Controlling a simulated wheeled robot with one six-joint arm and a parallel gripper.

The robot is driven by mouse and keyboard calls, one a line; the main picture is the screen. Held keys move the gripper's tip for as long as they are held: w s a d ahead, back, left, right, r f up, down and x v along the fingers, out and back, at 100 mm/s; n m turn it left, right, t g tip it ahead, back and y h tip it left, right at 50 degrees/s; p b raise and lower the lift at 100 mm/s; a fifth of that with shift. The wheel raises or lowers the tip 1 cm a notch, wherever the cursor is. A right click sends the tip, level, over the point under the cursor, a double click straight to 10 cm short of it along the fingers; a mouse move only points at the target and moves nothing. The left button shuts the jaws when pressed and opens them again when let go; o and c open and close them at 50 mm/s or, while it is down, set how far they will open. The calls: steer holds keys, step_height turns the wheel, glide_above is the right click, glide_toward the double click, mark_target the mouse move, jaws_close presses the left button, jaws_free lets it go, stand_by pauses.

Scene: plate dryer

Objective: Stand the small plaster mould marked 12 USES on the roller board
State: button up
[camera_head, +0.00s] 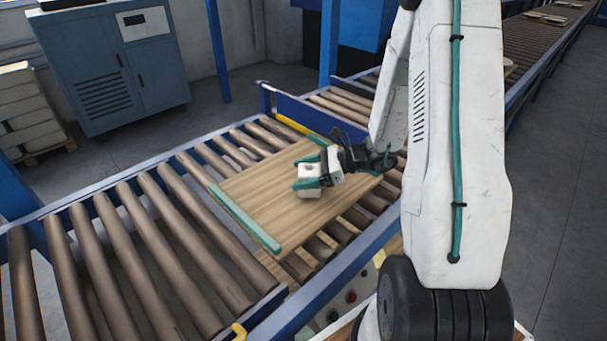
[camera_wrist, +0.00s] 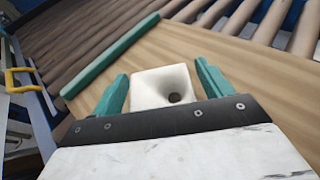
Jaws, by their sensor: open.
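The small white plaster mould (camera_head: 309,173) stands on the wooden roller board (camera_head: 250,190). In the wrist view the mould (camera_wrist: 148,82) shows a funnel-shaped hollow with a dark hole; no 12 USES marking can be read.
A teal strip (camera_head: 243,217) runs along the board's left edge. The board lies on a roller conveyor (camera_head: 150,225) with blue rails. Bare board surrounds the mould. A blue-grey cabinet (camera_head: 110,70) stands behind, and a yellow handle (camera_wrist: 22,78) shows at left in the wrist view.

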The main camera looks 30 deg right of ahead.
steer(key=v, duration=1.1)
steer(key=s+a+r+n+g+h, duration=0.2)
steer(key=s+a+r+n+g, duration=0.2)
steer(key=a+r+n, duration=0.3)
steer(key=s+a+r+n+g+h, duration=0.2)
steer(key=s+a+r+n+g, duration=0.25)
steer(key=a+n, duration=0.35)
steer(key=s+a+r+n+t+h, duration=0.1)
steer(key=s+r+n+h, duration=0.2)
steer(key=s+n, duration=0.2)
steer(key=s+a+r+n+t+h, duration=0.1)
steer(key=s+r+n+h, duration=0.2)
steer(key=s, duration=0.4)
steer(key=shift+a+n+h, duration=0.4)
steer(key=shift+n+h, duration=0.4)
steer(key=shift+n, duration=0.1)
steer(key=shift+r, duration=0.1)
steer(key=shift+c, duration=0.4)
